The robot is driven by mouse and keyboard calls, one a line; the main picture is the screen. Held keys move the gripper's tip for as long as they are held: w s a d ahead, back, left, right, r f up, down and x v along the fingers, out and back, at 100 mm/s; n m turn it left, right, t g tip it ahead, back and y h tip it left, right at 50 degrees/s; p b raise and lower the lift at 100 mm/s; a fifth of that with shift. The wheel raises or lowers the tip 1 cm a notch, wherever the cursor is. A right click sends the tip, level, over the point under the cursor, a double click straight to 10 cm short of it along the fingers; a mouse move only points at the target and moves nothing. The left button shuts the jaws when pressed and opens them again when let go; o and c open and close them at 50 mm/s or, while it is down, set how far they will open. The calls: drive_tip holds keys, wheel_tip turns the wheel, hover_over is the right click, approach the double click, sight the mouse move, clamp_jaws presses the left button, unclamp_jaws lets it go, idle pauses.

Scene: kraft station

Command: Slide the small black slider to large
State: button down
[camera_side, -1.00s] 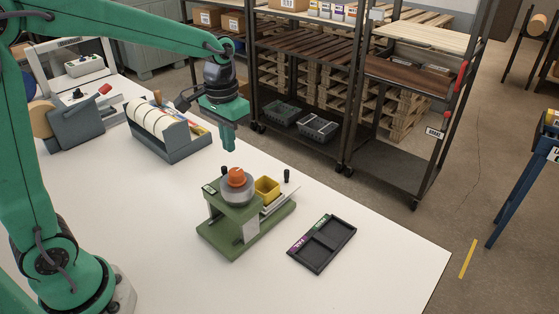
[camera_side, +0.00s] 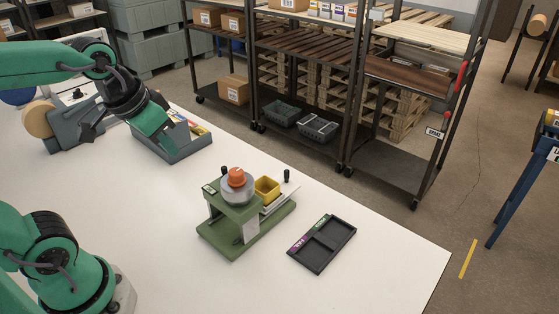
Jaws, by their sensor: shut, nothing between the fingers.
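My gripper (camera_side: 166,143) is shut with nothing visible in it. I cannot make out for certain a small black slider or a "large" mark at this size. A small black upright knob (camera_side: 286,176) stands on the green press-like fixture (camera_side: 228,240), apart from my gripper. Whether that knob is the slider, I cannot tell.
The green fixture carries an orange knob (camera_side: 236,177) and a yellow bin (camera_side: 267,190). A black two-compartment tray (camera_side: 318,262) with purple and green labels lies to its right. A grey holder with a tan roll (camera_side: 38,120) stands at the far left. The front middle of the table is clear.

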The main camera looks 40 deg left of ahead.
drive_tip(key=shift+s+f+t, duration=0.15)
drive_tip(key=shift+s+t, duration=0.1)
drive_tip(key=shift+s, duration=0.5)
drive_tip(key=shift+s+f+t, duration=0.15)
drive_tip(key=shift+s+t, duration=0.1)
drive_tip(key=shift+s, duration=0.5)
drive_tip(key=c, duration=1.4)
unclamp_jaws()
drive_tip(key=shift+w, duration=0.1)
drive_tip(key=shift+c, duration=0.2)
drive_tip(key=n+g, duration=0.3)
drive_tip(key=g, duration=0.3)
hover_over(223, 168)
drive_tip(key=shift+w+f, duration=0.1)
drive_tip(key=shift+f, duration=1.6)
drive_tip(key=shift+f, duration=0.15)
drive_tip(key=shift+f, duration=3.75)
clamp_jaws()
